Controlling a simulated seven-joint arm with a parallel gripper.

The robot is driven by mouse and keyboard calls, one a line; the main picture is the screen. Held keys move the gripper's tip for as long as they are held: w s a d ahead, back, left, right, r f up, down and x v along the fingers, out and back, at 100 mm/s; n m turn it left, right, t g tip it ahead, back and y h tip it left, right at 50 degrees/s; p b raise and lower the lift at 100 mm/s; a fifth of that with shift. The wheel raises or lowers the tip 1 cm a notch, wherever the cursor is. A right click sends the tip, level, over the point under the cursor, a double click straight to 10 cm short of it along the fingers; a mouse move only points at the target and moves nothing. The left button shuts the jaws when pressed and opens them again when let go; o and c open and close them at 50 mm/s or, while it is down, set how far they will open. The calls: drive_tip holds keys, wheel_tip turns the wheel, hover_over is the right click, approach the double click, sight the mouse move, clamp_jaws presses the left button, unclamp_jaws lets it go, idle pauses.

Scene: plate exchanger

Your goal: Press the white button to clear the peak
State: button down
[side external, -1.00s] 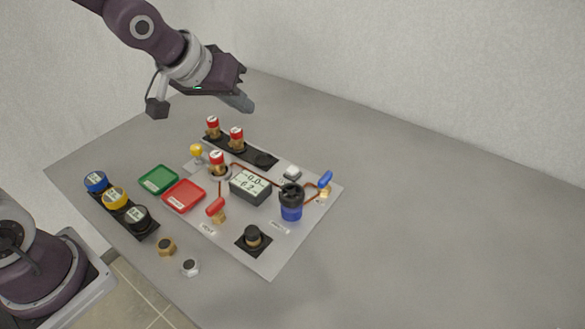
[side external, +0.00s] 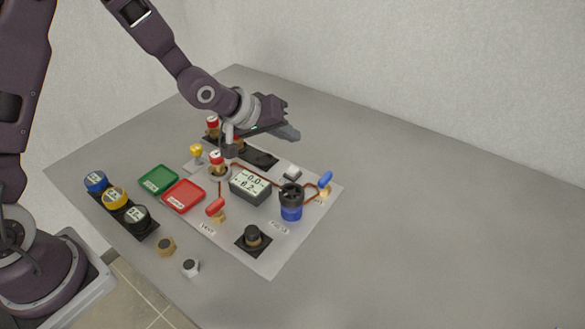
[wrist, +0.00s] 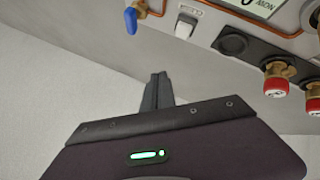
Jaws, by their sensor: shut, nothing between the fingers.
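The white button (side external: 292,172) sits on the light panel (side external: 270,262) behind the gauge display. It also shows near the top of the wrist view (wrist: 185,26). The gauge (side external: 249,186) has a two-line screen that seems to read -0.0 and -6.2; part of it shows in the wrist view (wrist: 255,5). My gripper (side external: 290,134) is shut and empty. It is above the back edge of the panel, apart from the button. Its closed fingers also show in the wrist view (wrist: 157,92), below the button in that picture.
A blue-handled valve (side external: 325,180) and a black-and-blue cylinder (side external: 291,203) stand right of the gauge. Red-capped fittings (side external: 212,128) stand on a black strip partly under my gripper. Green (side external: 158,179) and red (side external: 183,196) trays lie left. The table's right side is clear.

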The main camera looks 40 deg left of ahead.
sight(289, 171)
drive_tip(key=shift+f, duration=3.35)
drive_tip(key=shift+f, duration=0.15)
drive_tip(key=shift+f, duration=0.25)
drive_tip(key=shift+f, duration=0.45)
drive_tip(key=shift+r, duration=0.9)
drive_tip(key=shift+r, duration=2.5)
